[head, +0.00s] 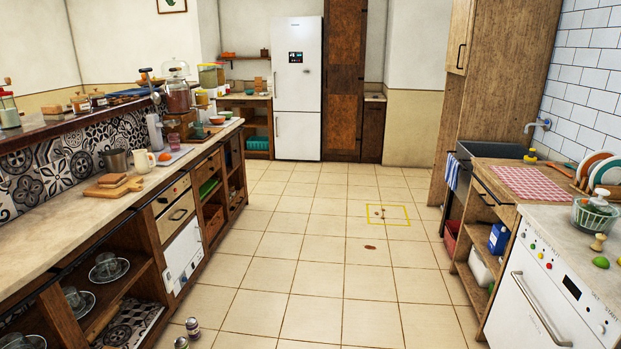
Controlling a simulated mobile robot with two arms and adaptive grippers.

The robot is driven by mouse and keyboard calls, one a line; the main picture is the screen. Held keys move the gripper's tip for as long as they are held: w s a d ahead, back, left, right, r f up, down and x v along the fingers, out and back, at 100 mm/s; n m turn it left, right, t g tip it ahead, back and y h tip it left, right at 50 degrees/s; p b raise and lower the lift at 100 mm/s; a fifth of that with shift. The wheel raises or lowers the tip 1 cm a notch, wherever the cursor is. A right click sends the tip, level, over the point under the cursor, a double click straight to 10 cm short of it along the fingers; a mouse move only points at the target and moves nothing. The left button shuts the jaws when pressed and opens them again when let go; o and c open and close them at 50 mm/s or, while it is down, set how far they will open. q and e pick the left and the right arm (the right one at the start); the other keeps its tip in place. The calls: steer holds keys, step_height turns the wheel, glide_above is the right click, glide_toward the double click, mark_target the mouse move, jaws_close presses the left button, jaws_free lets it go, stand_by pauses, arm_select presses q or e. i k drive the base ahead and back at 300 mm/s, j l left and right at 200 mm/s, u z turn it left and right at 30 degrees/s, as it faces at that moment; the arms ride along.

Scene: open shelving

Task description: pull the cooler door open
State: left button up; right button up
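A tall white fridge-like cooler (297,90) stands at the far end of the room, near the middle of the picture. Its upper and lower doors look shut. A small dark panel (295,57) is on the upper door. Thin vertical handles show faintly at the left edge of the doors. Neither of my grippers is in view.
A yellow outlined square (388,222) and a reddish-brown spot (370,247) mark the floor.

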mark_target(179, 254)
steer(key=i+l, duration=0.1)
steer(key=i, duration=1.85)
